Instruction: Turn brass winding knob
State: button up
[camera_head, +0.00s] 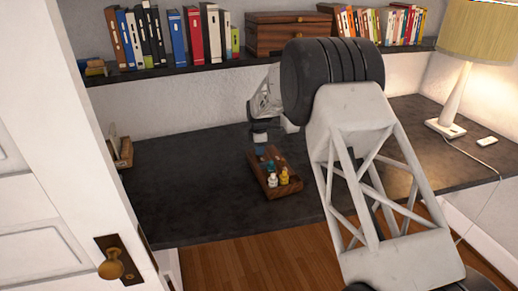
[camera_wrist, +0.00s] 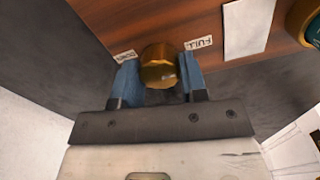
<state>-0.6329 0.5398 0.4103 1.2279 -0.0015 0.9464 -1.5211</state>
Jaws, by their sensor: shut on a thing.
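In the wrist view, the brass knob (camera_wrist: 158,60) sits on a reddish-brown wooden surface (camera_wrist: 170,22). My gripper (camera_wrist: 158,82) has its two blue fingers on either side of the knob and is shut on it. A small label reading "FULL" (camera_wrist: 199,43) lies to the right of the knob, and another small label (camera_wrist: 126,55) lies to the left, its text hard to read. In the head view, my gripper (camera_head: 261,151) is at the far end of a wooden box (camera_head: 253,178) on the dark desk (camera_head: 190,190); the knob is hidden there.
Small bottles with white and yellow (camera_head: 284,177) stand at the box's near end. A white card (camera_wrist: 247,28) and a partly cut-off brass-rimmed round thing (camera_wrist: 304,20) are right of the knob. A bookshelf (camera_head: 150,75) runs behind, and a lamp (camera_head: 455,95) stands right.

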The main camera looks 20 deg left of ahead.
jog(key=shift+a+r+n, duration=0.1)
jog(key=shift+n, duration=0.2)
jog(key=o, duration=0.9)
jog(key=shift+s+r, duration=0.1)
jog(key=shift+r, duration=3.75)
